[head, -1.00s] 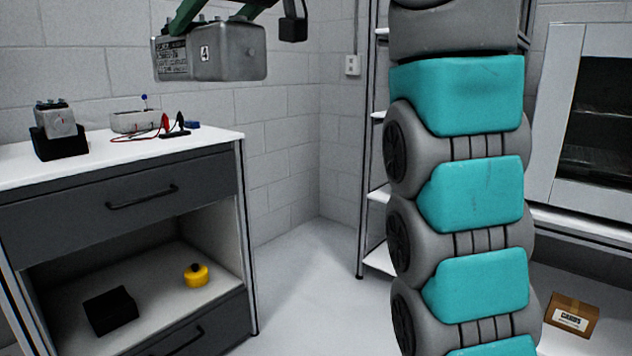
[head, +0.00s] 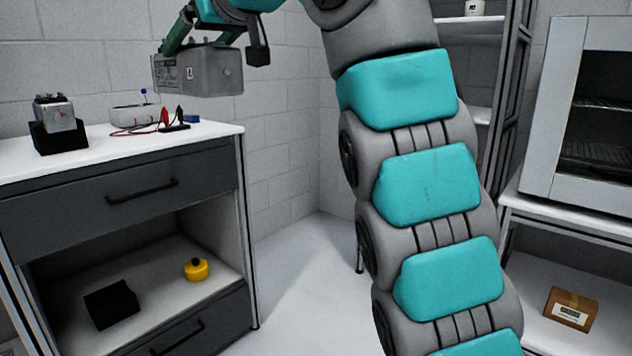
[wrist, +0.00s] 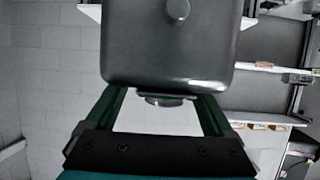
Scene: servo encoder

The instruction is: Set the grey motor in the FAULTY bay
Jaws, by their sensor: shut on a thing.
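The grey motor (head: 207,72) is a boxy unit with a dark label plate and a small white tag. My gripper (head: 178,38) is shut on it and holds it in the air, above and behind the cabinet top as seen in the head view. In the wrist view the motor (wrist: 168,45) fills the top middle, between the green fingers of my gripper (wrist: 160,100). No bay marked FAULTY can be made out in either view.
A white-topped cabinet (head: 215,131) carries a small motor on a black block (head: 58,134) and a meter with red and black leads (head: 135,118). Its open shelf holds a black box (head: 112,304) and a yellow item (head: 196,269). A carton (head: 570,309) lies at right.

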